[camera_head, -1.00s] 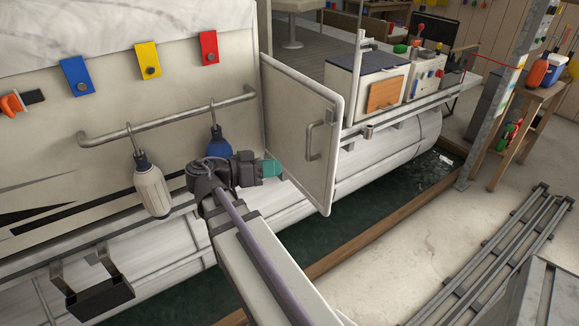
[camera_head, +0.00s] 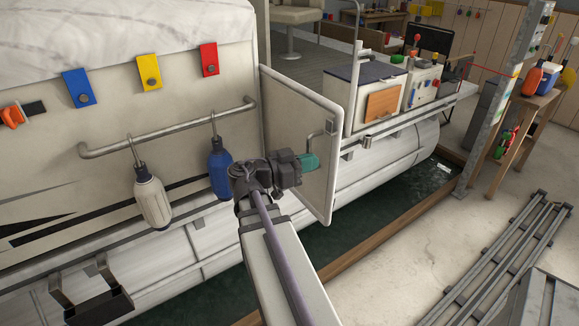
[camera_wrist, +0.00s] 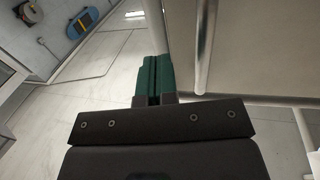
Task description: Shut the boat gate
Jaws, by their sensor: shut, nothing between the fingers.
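The boat gate (camera_head: 300,125) is a pale panel with a raised rim, hinged at its left edge and standing swung outward over the water. Its metal bar handle (camera_head: 329,128) is on the face turned to the camera, partly hidden by my gripper. My gripper (camera_head: 311,161) has teal fingers, shut and empty, in front of the gate's lower half near the handle. In the wrist view the shut fingers (camera_wrist: 153,80) lie beside a vertical metal bar (camera_wrist: 204,48), with the pale panel (camera_wrist: 255,45) to the right. I cannot tell whether they touch the gate.
A rail (camera_head: 170,128) on the boat's side holds a white bottle fender (camera_head: 152,196) and a blue one (camera_head: 220,168), close left of my arm. Dark water (camera_head: 345,225) lies below, bordered by a wooden edge (camera_head: 375,243). A metal ladder (camera_head: 510,258) lies on the floor.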

